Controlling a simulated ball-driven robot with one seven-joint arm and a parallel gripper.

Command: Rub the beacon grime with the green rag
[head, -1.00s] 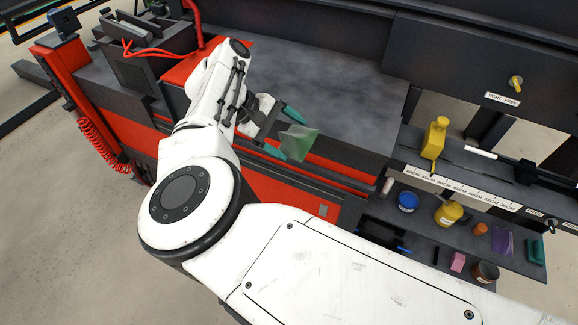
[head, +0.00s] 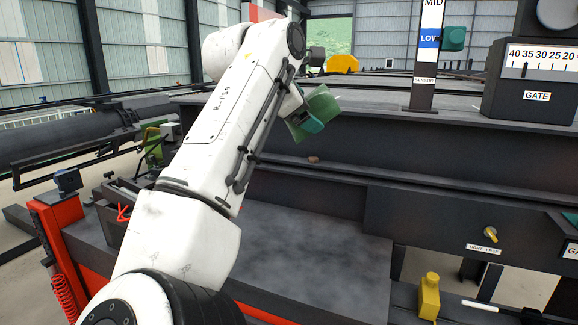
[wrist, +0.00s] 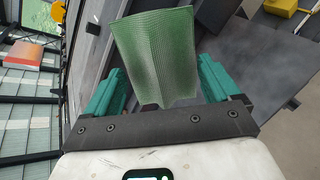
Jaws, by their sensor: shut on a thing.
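My gripper (head: 308,118) is raised above the dark machine in the head view, its teal fingers partly hidden behind my arm and the rag. It is shut on the green rag (head: 322,104), which sticks out beyond the fingers. In the wrist view the rag (wrist: 155,50) stands up as a textured green sheet between the two teal fingers (wrist: 158,85). I cannot make out for certain a beacon or any grime on it. A small brown spot or object (head: 313,159) lies on the dark ledge below the gripper.
A sensor post (head: 428,55) with a teal knob and a gauge box marked GATE (head: 537,82) stand at the right. A yellow rounded thing (head: 343,64) is farther back. A yellow bottle (head: 429,297) stands lower right. The grey worktop (head: 310,245) is mostly clear.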

